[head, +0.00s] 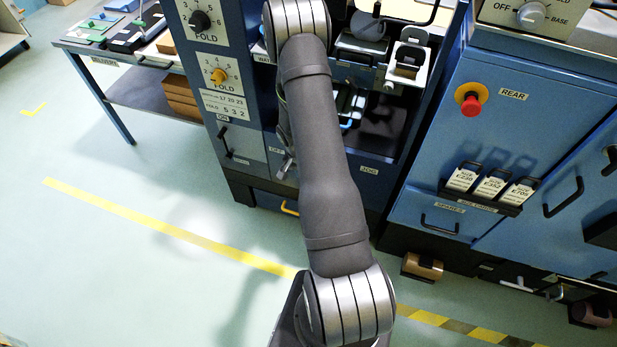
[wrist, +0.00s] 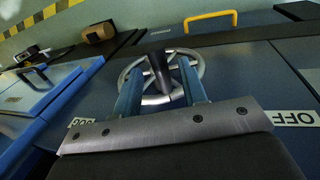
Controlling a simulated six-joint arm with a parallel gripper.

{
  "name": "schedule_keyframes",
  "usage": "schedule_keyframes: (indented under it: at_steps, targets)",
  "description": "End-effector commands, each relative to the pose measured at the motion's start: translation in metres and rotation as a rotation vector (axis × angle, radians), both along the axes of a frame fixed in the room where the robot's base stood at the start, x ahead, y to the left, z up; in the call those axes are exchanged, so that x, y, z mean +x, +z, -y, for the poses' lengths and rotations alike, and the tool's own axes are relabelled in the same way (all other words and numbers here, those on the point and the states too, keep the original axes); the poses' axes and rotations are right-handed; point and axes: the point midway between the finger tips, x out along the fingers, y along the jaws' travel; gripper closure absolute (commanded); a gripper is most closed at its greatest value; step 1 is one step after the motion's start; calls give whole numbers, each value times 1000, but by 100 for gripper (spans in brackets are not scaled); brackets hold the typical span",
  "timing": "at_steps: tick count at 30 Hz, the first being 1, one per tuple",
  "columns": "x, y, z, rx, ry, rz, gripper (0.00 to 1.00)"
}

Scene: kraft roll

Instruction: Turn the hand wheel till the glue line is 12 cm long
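In the wrist view a silver spoked hand wheel (wrist: 188,71) is on the blue cabinet face, with a dark upright grip (wrist: 159,72) standing out from it. My gripper (wrist: 160,68) has its two blue fingers on either side of this grip. Gaps show between the grip and both fingers, so the gripper looks open around it and not closed on it. Part of the wheel is hidden behind the fingers and the grip. In the head view my arm covers most of the wheel area. No glue line can be made out in either view.
A yellow handle (wrist: 210,21) sits beyond the wheel, and an OFF label (wrist: 293,118) is at the right. In the head view, a red button (head: 470,104) and size cassettes (head: 492,187) are on the right cabinet. Open floor lies left, with a yellow line (head: 150,222).

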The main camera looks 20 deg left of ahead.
Motion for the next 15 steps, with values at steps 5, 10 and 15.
schedule_keyframes:
  at_steps: [5,10,15]
  targets:
    - [0,-8,2,1,0,0,61]
    - [0,-8,2,1,0,1,61]
    - [0,-8,2,1,0,1,79]
